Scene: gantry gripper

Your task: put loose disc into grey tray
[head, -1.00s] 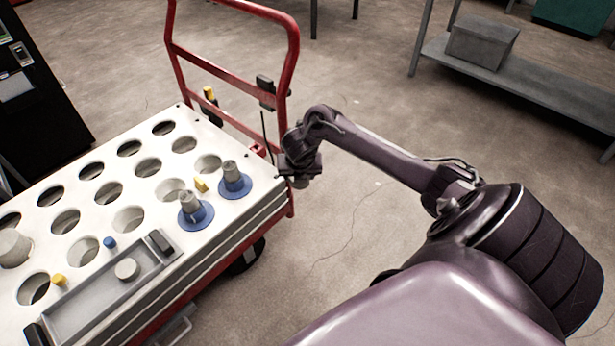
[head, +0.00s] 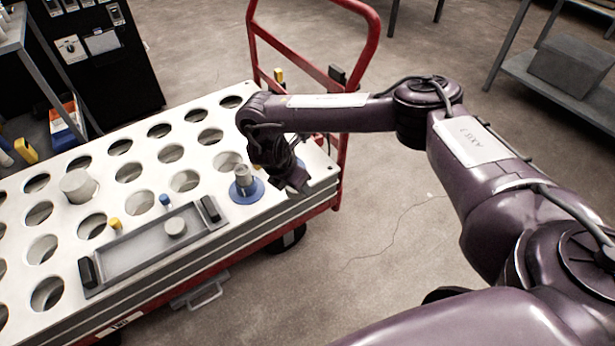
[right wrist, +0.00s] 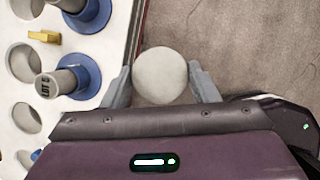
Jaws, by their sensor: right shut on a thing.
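The grey tray (head: 150,262) is a long shallow box with dark end blocks, lying on the white holed top of a cart. One pale round disc (head: 176,227) lies in it. My right gripper (head: 297,186) is near the right front edge of the cart top, beside a blue-flanged post (head: 246,188). In the right wrist view, the right gripper (right wrist: 162,85) is shut on a pale round disc (right wrist: 160,75), with a finger on each side. The held disc is hidden in the head view. My left gripper is not in view.
The cart top (head: 290,207) has several round holes. A pale cylinder (head: 78,186), a yellow peg (head: 115,224) and a blue peg (head: 165,200) stand near the tray. The red cart handle (head: 372,40) rises behind my right arm. Open floor lies right of the cart.

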